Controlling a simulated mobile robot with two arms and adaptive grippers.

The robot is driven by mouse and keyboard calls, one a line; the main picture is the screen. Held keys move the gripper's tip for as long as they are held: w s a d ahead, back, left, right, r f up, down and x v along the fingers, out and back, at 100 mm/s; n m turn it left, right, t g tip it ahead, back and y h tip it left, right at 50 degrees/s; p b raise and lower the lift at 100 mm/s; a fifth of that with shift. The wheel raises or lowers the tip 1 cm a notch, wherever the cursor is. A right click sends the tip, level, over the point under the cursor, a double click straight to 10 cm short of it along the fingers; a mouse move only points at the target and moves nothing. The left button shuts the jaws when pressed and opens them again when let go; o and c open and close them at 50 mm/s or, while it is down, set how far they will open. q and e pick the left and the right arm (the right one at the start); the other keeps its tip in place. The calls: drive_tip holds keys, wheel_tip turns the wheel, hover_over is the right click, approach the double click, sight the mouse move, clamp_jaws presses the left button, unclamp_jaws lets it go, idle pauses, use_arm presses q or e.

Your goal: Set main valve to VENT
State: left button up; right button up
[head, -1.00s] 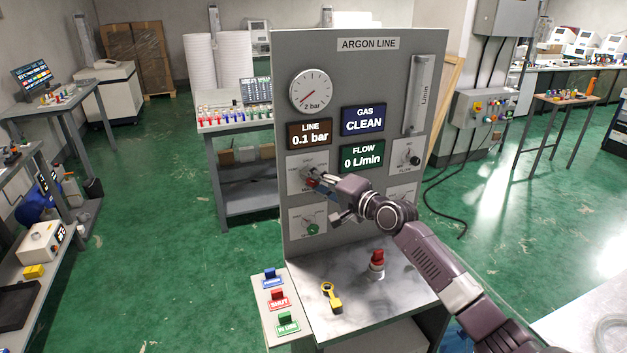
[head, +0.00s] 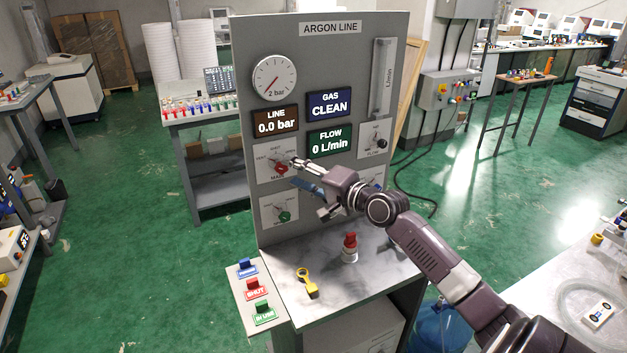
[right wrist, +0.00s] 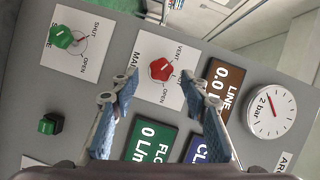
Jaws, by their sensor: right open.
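The main valve is a red knob (head: 281,168) on a white plate, left of centre on the ARGON LINE panel (head: 395,45). The plate carries the words VENT, SHUT and OPEN. In the right wrist view the red knob (right wrist: 160,70) is fully visible with a pale mark; I cannot tell for sure which word it points at. My right gripper (head: 308,188) is open and empty in front of the knob. In the wrist view its two blue-padded fingers stand apart, either side of and below the knob, not touching it. My left gripper is not in view.
A green knob (head: 283,216) is below the main valve, and a black knob (head: 376,142) is to the right. The LINE display (head: 276,121) reads 0.0 bar. Blue, red and green signs stand at left.

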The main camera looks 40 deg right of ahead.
drive_tip(key=s, duration=0.6)
drive_tip(key=shift+s+d+r, duration=0.3)
drive_tip(key=shift+d+r, duration=0.05)
drive_tip(key=shift+d, duration=0.1)
